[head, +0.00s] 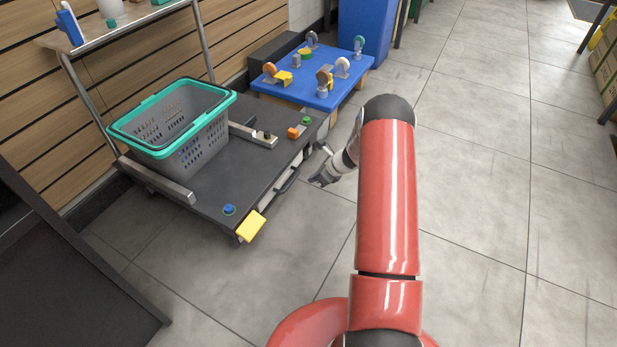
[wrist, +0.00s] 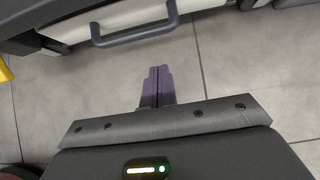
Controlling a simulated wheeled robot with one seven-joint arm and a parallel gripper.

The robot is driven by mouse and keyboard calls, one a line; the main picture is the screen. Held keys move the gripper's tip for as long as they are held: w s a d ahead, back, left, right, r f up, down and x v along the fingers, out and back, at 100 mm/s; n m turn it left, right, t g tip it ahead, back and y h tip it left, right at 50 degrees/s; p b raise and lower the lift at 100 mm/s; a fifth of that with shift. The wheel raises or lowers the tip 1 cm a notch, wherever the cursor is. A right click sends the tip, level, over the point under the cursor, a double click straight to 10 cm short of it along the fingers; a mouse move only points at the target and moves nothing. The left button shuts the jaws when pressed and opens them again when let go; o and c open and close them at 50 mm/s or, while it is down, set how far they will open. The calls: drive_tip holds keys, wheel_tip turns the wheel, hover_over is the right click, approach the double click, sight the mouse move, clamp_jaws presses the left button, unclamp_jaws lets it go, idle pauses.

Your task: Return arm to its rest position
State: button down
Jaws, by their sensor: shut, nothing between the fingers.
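My red arm stretches forward from the bottom of the head view. My gripper (head: 318,181) hangs beside the right side of the dark cart (head: 240,187), above the grey floor. In the wrist view my gripper (wrist: 158,87) shows as two purple-grey fingers closed together with nothing between them. A drawer with a grey handle (wrist: 135,36) is in front of the fingertips in the wrist view, with floor showing between. The drawer handle also shows in the head view (head: 288,181), close to my gripper.
A grey basket with a teal rim (head: 120,131) stands on the cart. A blue table (head: 312,92) holding several colored parts is behind it. A yellow block (head: 250,226) is at the cart's front corner. The tiled floor (head: 480,200) to the right is clear.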

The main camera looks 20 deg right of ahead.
drive_tip(key=p+v, duration=0.1)
drive_tip(key=v, duration=0.8)
drive_tip(key=shift+r, duration=0.25)
